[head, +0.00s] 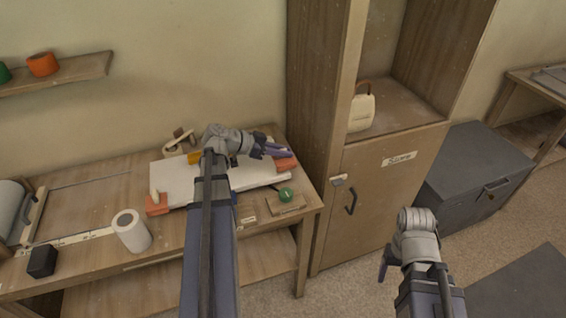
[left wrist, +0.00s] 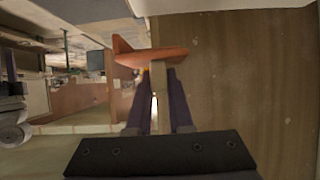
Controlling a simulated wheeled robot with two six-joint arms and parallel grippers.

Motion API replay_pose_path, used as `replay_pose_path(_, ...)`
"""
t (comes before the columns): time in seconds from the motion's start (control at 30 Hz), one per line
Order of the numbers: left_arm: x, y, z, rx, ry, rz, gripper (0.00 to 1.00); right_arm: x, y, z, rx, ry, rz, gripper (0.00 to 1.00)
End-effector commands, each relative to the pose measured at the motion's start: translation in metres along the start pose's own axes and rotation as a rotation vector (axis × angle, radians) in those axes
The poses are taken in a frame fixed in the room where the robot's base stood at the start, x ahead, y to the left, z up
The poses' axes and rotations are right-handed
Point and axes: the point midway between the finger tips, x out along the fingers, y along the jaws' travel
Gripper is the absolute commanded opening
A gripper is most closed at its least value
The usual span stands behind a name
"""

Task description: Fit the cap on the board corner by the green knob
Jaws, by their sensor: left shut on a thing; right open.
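A white board (head: 180,186) lies on the wooden workbench. An orange cap (head: 157,205) sits at its near left corner. A green knob (head: 285,193) stands on a small wooden piece near the board's right end. My left gripper (head: 279,151) is shut on another orange cap (head: 287,164), near the board's right end. Whether this cap touches the board cannot be told. The held cap (left wrist: 150,57) also shows at the fingertips in the left wrist view. My left arm hides part of the board. My right gripper (head: 384,266) is open, low in front of the cabinet.
A white roll (head: 131,231) and a black block (head: 42,262) stand on the bench's left. A yellow piece (head: 194,158) is behind the board. A tall wooden cabinet (head: 375,195) rises just right of the bench. A grey chest (head: 470,175) stands further right.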

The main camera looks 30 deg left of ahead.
Motion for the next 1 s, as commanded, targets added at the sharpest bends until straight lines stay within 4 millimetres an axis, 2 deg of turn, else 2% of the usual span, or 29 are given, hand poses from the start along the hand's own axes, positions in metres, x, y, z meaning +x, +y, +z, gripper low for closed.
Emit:
replay_pose_path(0.2, 0.014, 0.0, 0.026, 0.0, 0.0, 0.0, 0.0, 0.029, -0.003, -0.002, 0.0, 0.0, 0.0, 0.7)
replay_pose_path(0.3, 0.018, 0.0, 0.032, 0.0, 0.0, 0.0, 0.0, 0.037, -0.004, -0.002, 0.0, 0.0, 0.0, 0.7)
replay_pose_path(0.57, 0.016, 0.0, 0.03, 0.0, 0.0, 0.0, 0.0, 0.034, -0.003, -0.002, 0.0, 0.0, 0.0, 0.7)
replay_pose_path(1.0, 0.023, 0.0, 0.042, 0.0, 0.0, 0.0, 0.0, 0.047, -0.004, -0.003, 0.0, 0.0, 0.0, 0.7)
